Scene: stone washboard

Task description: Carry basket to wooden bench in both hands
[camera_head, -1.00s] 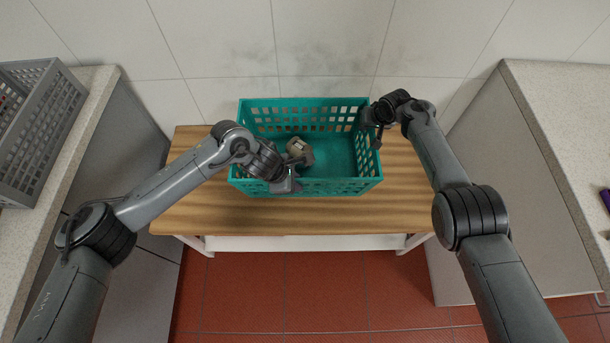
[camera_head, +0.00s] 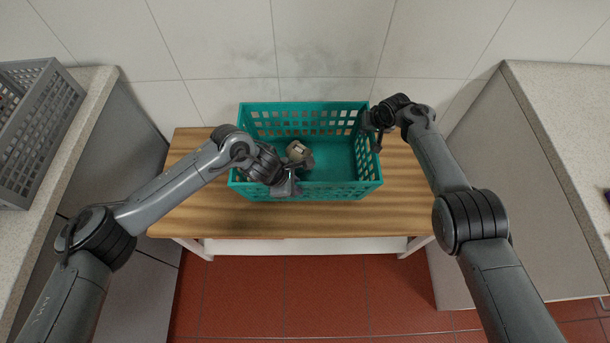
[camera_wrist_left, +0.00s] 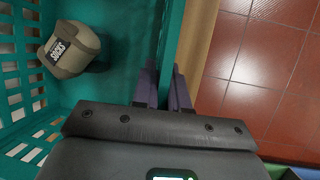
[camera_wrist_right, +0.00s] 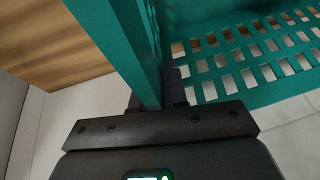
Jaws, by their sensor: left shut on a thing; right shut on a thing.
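A teal basket (camera_head: 335,188) with slotted walls is on or just above the wooden bench (camera_head: 400,205); I cannot tell whether it touches. A rolled beige bundle labelled "SOCKS" (camera_head: 298,152) lies inside it, also seen in the left wrist view (camera_wrist_left: 70,48). My left gripper (camera_head: 288,187) is shut on the basket's near wall, left of its middle; the left wrist view shows the fingers (camera_wrist_left: 165,88) on either side of that wall. My right gripper (camera_head: 376,140) is shut on the basket's right wall, whose edge runs between the fingers in the right wrist view (camera_wrist_right: 160,90).
A grey counter with a grey slotted crate (camera_head: 38,130) stands at the left. Another speckled counter (camera_head: 570,130) stands at the right. A tiled wall (camera_head: 320,40) is behind the bench. Bare bench top shows on both sides of the basket.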

